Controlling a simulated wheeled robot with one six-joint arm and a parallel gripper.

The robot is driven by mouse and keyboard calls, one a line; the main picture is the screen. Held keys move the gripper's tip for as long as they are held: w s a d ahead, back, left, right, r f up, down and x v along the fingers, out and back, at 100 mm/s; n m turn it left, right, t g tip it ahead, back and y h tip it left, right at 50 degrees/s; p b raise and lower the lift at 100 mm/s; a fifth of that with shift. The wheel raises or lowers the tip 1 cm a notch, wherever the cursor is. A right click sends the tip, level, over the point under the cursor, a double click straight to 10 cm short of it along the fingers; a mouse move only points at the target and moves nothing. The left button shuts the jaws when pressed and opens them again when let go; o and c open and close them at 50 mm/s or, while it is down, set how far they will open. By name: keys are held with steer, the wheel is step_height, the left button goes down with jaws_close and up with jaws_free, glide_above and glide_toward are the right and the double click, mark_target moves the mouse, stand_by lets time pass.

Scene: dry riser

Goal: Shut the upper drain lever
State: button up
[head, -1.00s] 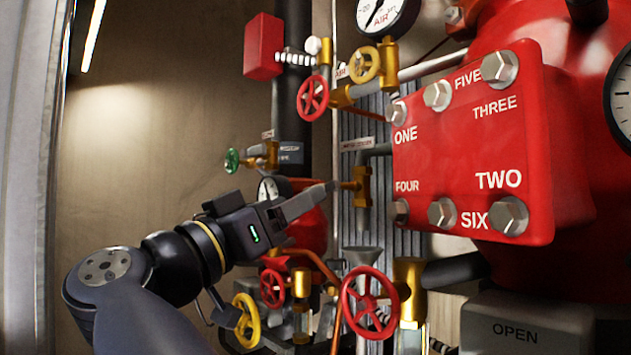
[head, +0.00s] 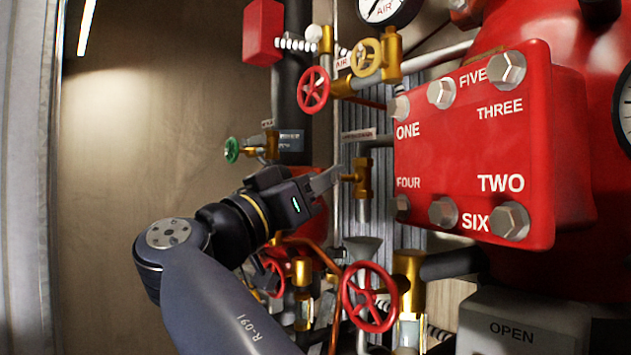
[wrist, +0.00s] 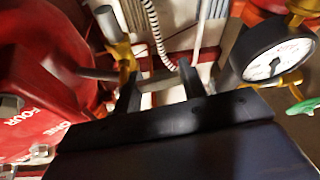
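The upper drain valve (head: 362,178) is a small brass body on a grey pipe, left of the red plate, under a small tag. In the wrist view the brass valve (wrist: 123,55) is at the upper left, beside the left finger. Its lever is hard to make out; a short grey bar between the fingers may be part of it. My gripper (head: 332,178) points at the valve from the left, its tips close to the brass. In the wrist view my gripper (wrist: 160,80) has its two fingers apart. I cannot tell whether a finger touches the lever.
A red plate with bolts (head: 475,150) stands right of the valve. A red handwheel (head: 369,297) and a grey funnel (head: 362,247) are below. Another red handwheel (head: 313,90) is above. A gauge (wrist: 275,62) is right of the fingers in the wrist view. Free room is at left.

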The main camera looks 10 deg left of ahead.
steer(key=c, duration=0.4)
steer(key=shift+m+h+b, duration=0.3)
steer(key=shift+m+b, duration=0.2)
steer(key=shift+m, duration=0.1)
steer(key=shift+c, duration=0.2)
steer(key=shift+r+m+g+h, duration=0.35)
steer(key=shift+m+g, duration=0.15)
steer(key=shift+m, duration=0.4)
steer(key=o, duration=1)
steer(key=b+v, duration=0.3)
steer(key=v, duration=0.8)
steer(key=shift+d+b, duration=0.1)
steer(key=shift+b, duration=0.25)
